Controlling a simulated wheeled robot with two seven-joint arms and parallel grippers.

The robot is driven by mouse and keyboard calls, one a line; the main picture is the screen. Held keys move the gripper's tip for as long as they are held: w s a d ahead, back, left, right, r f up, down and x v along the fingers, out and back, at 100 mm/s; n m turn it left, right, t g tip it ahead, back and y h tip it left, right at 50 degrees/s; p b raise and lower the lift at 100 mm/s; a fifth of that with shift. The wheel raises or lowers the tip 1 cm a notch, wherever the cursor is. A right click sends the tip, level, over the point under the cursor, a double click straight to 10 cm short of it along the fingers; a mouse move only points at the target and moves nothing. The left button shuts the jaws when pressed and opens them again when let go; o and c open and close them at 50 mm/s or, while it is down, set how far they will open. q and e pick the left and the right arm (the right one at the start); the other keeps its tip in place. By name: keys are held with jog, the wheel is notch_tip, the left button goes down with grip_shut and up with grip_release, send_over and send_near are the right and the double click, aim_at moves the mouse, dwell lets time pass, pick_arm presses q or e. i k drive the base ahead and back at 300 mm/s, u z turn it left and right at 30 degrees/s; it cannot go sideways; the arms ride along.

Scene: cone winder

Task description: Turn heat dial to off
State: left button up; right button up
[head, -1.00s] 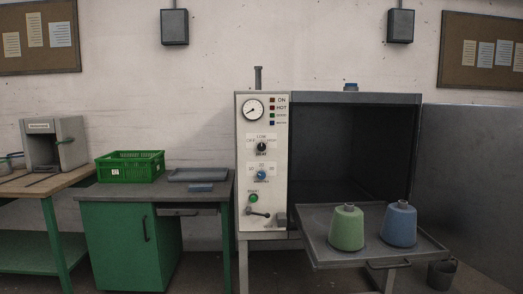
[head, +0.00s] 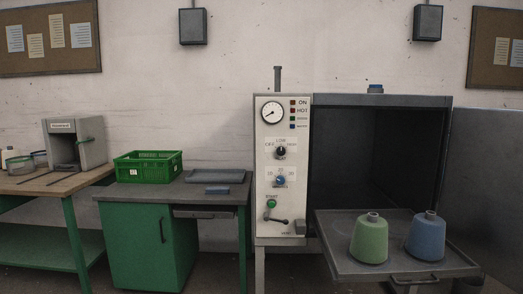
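The heat dial (head: 281,152) is a dark round knob on the machine's white control panel (head: 269,218). OFF is printed to its upper left, LOW above it and HIGH to its right. Its pointer appears to be near the top, by LOW, but is too small to read surely. A blue dial (head: 280,181) sits below it, then a green START button (head: 271,203) and a dark lever (head: 276,220). A round gauge (head: 271,112) is at the top of the panel, beside several small coloured lamps. Neither of my grippers is in view.
The machine's chamber (head: 375,155) is open, with its tray (head: 345,262) pulled out, holding a green cone (head: 369,240) and a blue cone (head: 427,238). Left of the machine stands a green cabinet bench (head: 137,240) with a green crate (head: 150,171) and a grey tray (head: 217,177).

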aim_at(280, 151)
jog(key=u, duration=0.5)
jog(key=i, duration=1.7)
jog(key=z, duration=0.2)
